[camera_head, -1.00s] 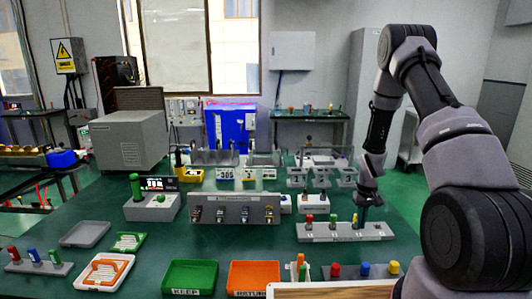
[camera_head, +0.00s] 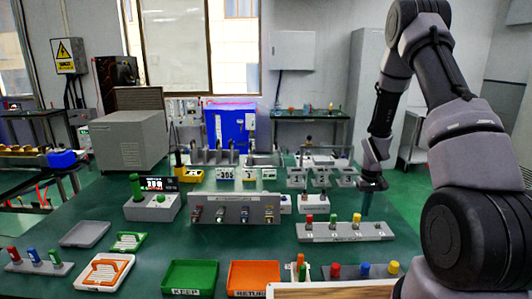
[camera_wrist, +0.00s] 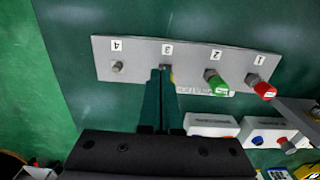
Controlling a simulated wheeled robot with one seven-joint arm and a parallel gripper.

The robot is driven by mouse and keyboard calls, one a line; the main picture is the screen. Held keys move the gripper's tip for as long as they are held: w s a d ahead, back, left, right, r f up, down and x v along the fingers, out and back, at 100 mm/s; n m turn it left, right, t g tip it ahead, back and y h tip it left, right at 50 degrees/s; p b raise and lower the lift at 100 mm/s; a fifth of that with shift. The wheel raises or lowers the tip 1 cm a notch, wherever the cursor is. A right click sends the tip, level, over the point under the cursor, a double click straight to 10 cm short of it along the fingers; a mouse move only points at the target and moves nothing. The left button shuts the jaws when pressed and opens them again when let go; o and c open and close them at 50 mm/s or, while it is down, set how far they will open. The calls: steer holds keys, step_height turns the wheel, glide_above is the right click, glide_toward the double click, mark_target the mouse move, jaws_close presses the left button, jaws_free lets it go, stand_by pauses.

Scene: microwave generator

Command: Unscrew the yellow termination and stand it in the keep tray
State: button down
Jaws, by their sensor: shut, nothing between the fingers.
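The yellow termination (camera_head: 357,218) stands on the third port of the grey strip (camera_head: 318,236) at the right of the bench. Green and red terminations stand on the ports beside it. In the wrist view, only a sliver of yellow shows by the label 3, as my fingers (camera_wrist: 160,72) hide the rest. My gripper (camera_head: 366,212) is shut and empty, fingers pointing down, just right of and behind the yellow termination. The keep tray (camera_head: 189,292) is green, marked KEEP, and looks empty at the front middle.
An orange tray (camera_head: 254,293) stands right of the keep tray. A row with red, blue and yellow caps (camera_head: 365,269) stands at the front right. A panel with several connectors (camera_head: 232,212) stands left of the strip.

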mark_target(356, 225)
steer(key=shift+w+a+f, duration=0.1)
steer(key=shift+a+f, duration=0.3)
steer(key=shift+f, duration=0.6)
steer(key=shift+a+f, duration=0.35)
steer(key=shift+f, duration=0.7)
steer(key=shift+w+a+f, duration=0.1)
steer(key=shift+a+f, duration=0.3)
steer(key=shift+f, duration=0.6)
steer(key=shift+w+d, duration=0.15)
steer(key=shift+w, duration=0.1)
steer(key=shift+d, duration=0.2)
steer(key=shift+d+r, duration=0.1)
steer(key=shift+d, duration=0.55)
steer(key=shift+w+d, duration=0.1)
steer(key=shift+w, duration=0.05)
